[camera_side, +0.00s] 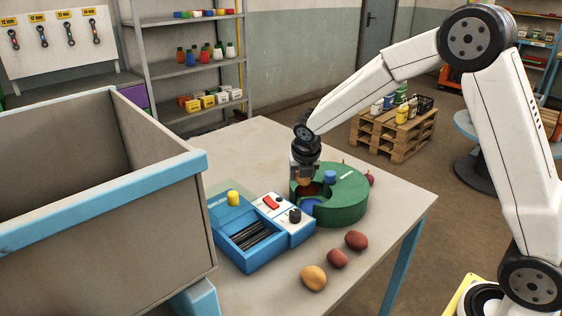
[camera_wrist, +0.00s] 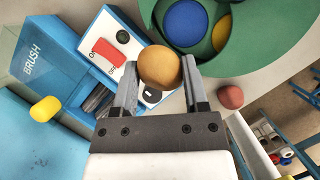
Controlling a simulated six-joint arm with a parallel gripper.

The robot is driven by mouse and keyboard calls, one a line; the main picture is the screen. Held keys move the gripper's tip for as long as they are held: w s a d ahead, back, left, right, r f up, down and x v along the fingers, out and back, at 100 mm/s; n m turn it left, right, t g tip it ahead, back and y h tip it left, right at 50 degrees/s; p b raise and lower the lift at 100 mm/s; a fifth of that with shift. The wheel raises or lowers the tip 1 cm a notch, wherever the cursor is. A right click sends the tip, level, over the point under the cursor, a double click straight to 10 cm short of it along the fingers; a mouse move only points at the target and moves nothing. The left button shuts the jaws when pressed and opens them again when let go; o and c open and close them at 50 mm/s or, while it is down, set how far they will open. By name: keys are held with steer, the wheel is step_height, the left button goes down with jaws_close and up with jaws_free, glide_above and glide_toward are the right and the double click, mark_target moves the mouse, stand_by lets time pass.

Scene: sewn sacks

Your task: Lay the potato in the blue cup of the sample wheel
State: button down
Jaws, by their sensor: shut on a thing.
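My gripper (camera_wrist: 159,78) is shut on a brownish-orange potato (camera_wrist: 159,66), held between its two fingertips. In the side view the gripper (camera_side: 304,178) and the potato (camera_side: 303,182) are over the near-left part of the green sample wheel (camera_side: 345,206). The blue cup (camera_side: 310,206) shows in the wheel's cut-out, below and slightly right of the potato. In the wrist view the blue cup (camera_wrist: 186,23) is at the top, beyond the potato, and looks empty. A yellow cup (camera_wrist: 221,34) is partly hidden under the green cover beside it.
A blue and white brush unit (camera_side: 252,235) with switches stands left of the wheel. A yellow potato (camera_side: 313,278) and two reddish ones (camera_side: 337,258) (camera_side: 356,240) lie in front. A large blue-rimmed bin (camera_side: 190,168) stands at left. The table's back is clear.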

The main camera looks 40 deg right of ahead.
steer(key=shift+w+d+r+n+t+y, duration=0.15)
steer(key=shift+w+r+n+y, duration=0.15)
steer(key=shift+n, duration=0.5)
steer(key=shift+w+d+r+n+t+y, duration=0.1)
steer(key=shift+w+r+n+t+y, duration=0.15)
steer(key=shift+n, duration=0.55)
steer(key=shift+w, duration=0.1)
steer(key=w+f, duration=0.4)
steer(key=w, duration=0.5)
glide_toward(268, 190)
steer(key=shift+w+d+f, duration=0.4)
steer(key=shift+w+f, duration=0.25)
steer(key=shift+f, duration=0.05)
steer(key=shift+w+f, duration=0.3)
steer(key=shift+f, duration=0.05)
steer(key=shift+w+f, duration=0.25)
steer(key=shift+f, duration=1.6)
